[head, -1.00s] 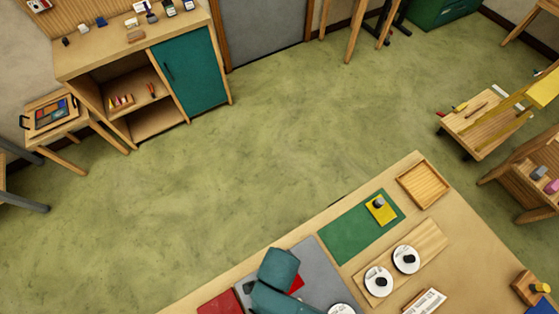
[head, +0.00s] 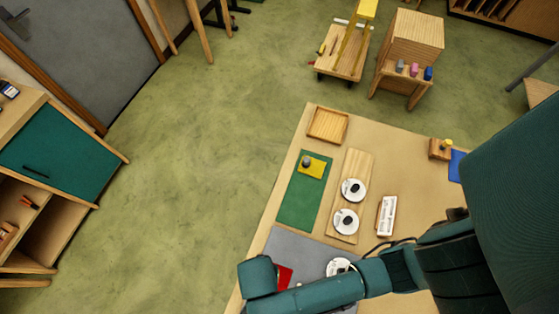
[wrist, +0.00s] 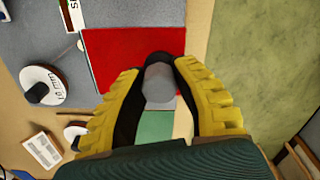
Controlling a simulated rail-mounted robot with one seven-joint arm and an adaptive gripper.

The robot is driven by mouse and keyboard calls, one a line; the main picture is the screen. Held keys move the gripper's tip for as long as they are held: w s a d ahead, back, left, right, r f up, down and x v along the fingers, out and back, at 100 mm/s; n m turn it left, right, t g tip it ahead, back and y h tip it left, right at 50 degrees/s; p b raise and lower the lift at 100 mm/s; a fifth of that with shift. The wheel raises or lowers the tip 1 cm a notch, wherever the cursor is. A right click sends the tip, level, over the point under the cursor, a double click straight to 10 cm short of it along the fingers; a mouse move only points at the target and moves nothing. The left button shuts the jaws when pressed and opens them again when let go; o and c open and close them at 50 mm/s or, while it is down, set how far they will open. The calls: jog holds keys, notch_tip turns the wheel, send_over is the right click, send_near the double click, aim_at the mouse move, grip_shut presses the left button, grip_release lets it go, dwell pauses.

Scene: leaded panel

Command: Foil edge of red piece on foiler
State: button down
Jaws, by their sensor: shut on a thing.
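The red piece (head: 284,275) shows beside my arm over the grey mat (head: 288,245). In the wrist view the red piece (wrist: 125,58) lies flat and square below my fingers. My gripper (wrist: 160,80) is shut on a grey knob (wrist: 160,84) over the red piece; whether the piece is lifted I cannot tell. A white reel with a black hub (wrist: 41,87), which may be the foiler, stands on the grey mat to the left of the red piece. That reel (head: 338,267) is partly behind my arm in the head view.
Beyond lie a green mat (head: 295,205) with a yellow piece (head: 314,167), and a wooden board (head: 352,165) with two more white reels. A white labelled box (head: 387,215), an empty wooden tray (head: 328,124) and a small wooden block (head: 439,149) are also on the table.

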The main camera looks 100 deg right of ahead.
jog(key=shift+w, duration=0.3)
jog(key=f, duration=0.1)
jog(key=f+p, duration=0.1)
jog(key=p, duration=0.1)
jog(key=shift+s+d+f+n, duration=0.25)
jog(key=shift+f+n, duration=0.05)
jog(key=shift+f, duration=0.1)
jog(key=s+p, duration=0.1)
jog(key=p, duration=0.1)
jog(key=s+d+f+p, duration=0.1)
jog(key=p, duration=0.1)
jog(key=shift+s+d, duration=0.1)
jog(key=shift+s, duration=0.1)
jog(key=shift+s+d+r+m+p, duration=0.2)
jog(key=shift+d+m+p, duration=0.1)
jog(key=shift+m+p, duration=0.15)
jog(key=shift+w+f, duration=0.1)
jog(key=shift+f, duration=0.1)
jog(key=shift+f+b, duration=1.95)
jog(key=shift+f, duration=0.7)
jog(key=shift+f, duration=0.3)
